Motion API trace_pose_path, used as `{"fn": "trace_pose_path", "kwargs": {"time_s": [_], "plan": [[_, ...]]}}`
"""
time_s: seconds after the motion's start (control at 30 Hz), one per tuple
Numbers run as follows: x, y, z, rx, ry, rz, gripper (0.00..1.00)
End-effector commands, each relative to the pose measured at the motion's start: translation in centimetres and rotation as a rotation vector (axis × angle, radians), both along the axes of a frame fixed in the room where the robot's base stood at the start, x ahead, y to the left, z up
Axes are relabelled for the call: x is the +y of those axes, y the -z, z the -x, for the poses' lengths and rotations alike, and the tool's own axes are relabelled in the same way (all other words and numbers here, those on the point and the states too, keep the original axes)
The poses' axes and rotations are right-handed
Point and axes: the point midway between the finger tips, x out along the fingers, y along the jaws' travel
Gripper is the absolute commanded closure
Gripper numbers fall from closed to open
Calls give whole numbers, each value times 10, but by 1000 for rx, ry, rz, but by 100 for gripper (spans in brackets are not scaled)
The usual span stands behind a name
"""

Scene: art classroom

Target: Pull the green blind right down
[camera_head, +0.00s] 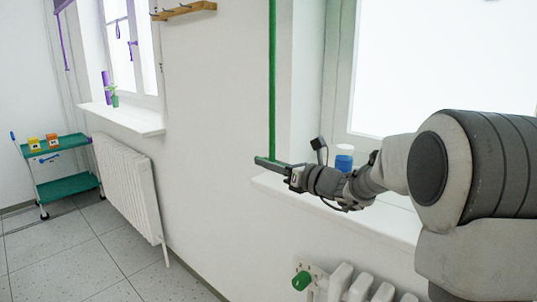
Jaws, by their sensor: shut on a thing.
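A green pull strap (272,80) hangs straight down from the top edge of the picture, along the white wall beside the right-hand window. My gripper (288,172) is shut on this handle, just above and left of the windowsill. The strap looks taut and vertical. The fingers hide part of the handle. The green blind itself is out of view above; the window pane (445,70) that shows is uncovered.
A blue and white jar (344,158) stands on the right windowsill (275,183), close behind my arm. A radiator with a green knob (301,281) is below. A green trolley (70,185), a white radiator (128,185) and another window with purple fittings are at left. The floor between is clear.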

Motion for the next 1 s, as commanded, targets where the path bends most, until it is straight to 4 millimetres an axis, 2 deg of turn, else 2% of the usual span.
{"fn": "trace_pose_path", "kwargs": {"time_s": [0.03, 0.23, 0.73, 0.77, 0.8, 0.9, 1.0], "plan": [[-2, 17, -1, 6, 4, 1, 100], [-2, 37, -1, 5, 4, 1, 100], [-2, 42, -1, 3, 5, 1, 100], [-2, 42, -1, 3, 5, 1, 76], [-2, 42, -1, 4, 5, 1, 69], [-2, 42, -1, 2, 4, 1, 51], [-1, 41, 0, 1, 3, 1, 50]]}}
